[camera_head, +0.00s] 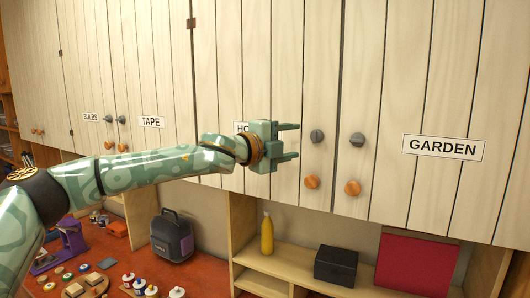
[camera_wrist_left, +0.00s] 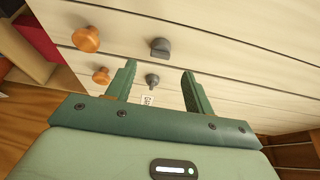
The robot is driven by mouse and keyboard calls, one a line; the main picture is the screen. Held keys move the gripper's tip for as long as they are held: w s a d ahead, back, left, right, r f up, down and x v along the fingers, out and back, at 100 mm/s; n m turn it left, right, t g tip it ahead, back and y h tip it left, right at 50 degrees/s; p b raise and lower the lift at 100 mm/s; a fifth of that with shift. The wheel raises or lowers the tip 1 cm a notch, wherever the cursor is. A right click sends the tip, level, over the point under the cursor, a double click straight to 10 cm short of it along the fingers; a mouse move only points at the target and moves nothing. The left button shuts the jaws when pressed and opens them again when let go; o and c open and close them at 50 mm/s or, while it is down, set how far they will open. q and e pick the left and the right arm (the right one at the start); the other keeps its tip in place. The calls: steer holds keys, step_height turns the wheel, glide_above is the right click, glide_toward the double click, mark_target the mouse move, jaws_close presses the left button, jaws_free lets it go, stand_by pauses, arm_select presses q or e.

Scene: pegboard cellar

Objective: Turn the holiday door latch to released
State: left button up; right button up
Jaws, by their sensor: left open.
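The holiday door latch is likely the grey turn knob (camera_head: 317,136) on the pale plank door whose label (camera_head: 242,128) shows only "HO", the rest hidden behind my gripper. Its turned position is too small to tell. My left gripper (camera_head: 298,141) is open and empty, just left of this knob, its fingers pointing right, one above the other. In the left wrist view the gripper (camera_wrist_left: 158,68) shows its fingers apart, with a grey knob (camera_wrist_left: 152,80), likely the same one, seen between them. No contact shows. My right gripper is not in view.
The GARDEN door (camera_head: 425,180) has a similar grey knob (camera_head: 357,140) close to the right. Orange knobs (camera_head: 312,182) (camera_head: 352,188) sit below both. Under the cabinets are a yellow bottle (camera_head: 267,234), a black box (camera_head: 336,265) and a red panel (camera_head: 416,264).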

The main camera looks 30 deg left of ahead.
arm_select(q)
steer(key=v, duration=0.9)
